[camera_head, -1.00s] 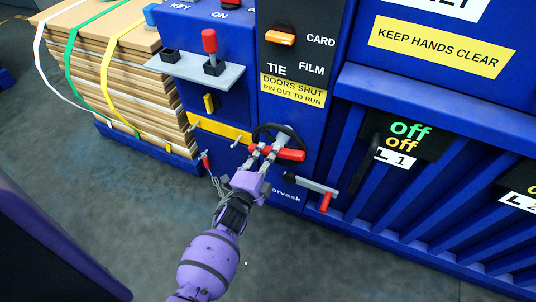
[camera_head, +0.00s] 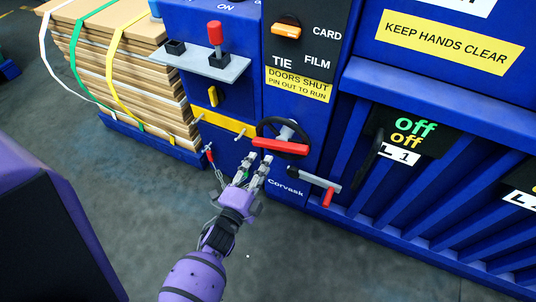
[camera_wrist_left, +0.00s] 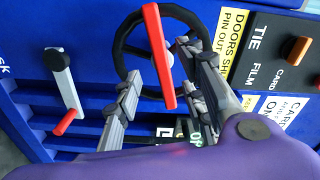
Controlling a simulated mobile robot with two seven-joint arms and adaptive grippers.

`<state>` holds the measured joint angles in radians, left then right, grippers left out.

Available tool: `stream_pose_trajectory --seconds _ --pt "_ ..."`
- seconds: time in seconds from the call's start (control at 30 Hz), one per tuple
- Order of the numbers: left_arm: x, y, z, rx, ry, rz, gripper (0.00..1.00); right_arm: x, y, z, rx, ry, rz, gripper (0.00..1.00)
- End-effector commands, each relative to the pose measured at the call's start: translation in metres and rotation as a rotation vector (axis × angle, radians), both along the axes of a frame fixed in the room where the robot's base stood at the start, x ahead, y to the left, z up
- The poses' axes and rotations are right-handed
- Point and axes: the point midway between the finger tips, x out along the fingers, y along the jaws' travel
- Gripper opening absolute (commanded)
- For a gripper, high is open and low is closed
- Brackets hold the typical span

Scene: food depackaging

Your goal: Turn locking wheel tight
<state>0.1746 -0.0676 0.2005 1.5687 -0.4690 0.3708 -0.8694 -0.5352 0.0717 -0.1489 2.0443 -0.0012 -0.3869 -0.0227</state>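The locking wheel is a black ring with a pale hub and a red bar across it. In the head view the wheel (camera_head: 281,146) sits on the blue machine front, its red bar nearly level at the lower rim. In the left wrist view the wheel's red bar (camera_wrist_left: 159,55) stands nearly upright in the picture. My left gripper (camera_head: 256,166) is just below and in front of the wheel, apart from it. Its fingers (camera_wrist_left: 165,95) are spread and empty, with the red bar showing between them in the wrist view. My right gripper is not in view.
A crank with a red handle (camera_head: 326,197) sticks out at the wheel's lower right. A shelf (camera_head: 205,66) with a red-knobbed lever is above left. A yellow bar (camera_head: 224,122) and a red-handled pin (camera_head: 209,155) are left. Strapped cardboard (camera_head: 150,90) stands farther left. Grey floor is clear.

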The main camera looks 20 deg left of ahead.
Motion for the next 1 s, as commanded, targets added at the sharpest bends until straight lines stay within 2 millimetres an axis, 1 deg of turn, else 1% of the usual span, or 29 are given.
stream_pose_trajectory --seconds 0.03,0.1,0.2,0.3,0.87,0.93,1.0 --pt "-0.011 0.0 -0.001 -0.001 0.002 0.001 0.38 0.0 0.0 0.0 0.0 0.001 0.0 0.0" --pt "-0.022 0.0 0.0 0.0 0.0 0.001 0.38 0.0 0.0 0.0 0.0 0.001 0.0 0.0" --pt "-0.033 0.0 0.0 0.0 0.0 0.001 0.38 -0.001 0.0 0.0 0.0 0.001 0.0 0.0" --pt "-0.038 0.0 0.0 0.0 0.0 0.001 0.38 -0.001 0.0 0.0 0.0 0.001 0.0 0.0" --pt "-0.04 0.0 0.0 -0.001 -0.001 0.0 0.38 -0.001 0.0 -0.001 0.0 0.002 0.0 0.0" --pt "-0.04 0.0 -0.001 -0.016 0.002 0.001 0.38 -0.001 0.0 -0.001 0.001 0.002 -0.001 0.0" --pt "-0.04 0.003 -0.006 -0.065 0.024 0.014 0.38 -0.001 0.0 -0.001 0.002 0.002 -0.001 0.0"
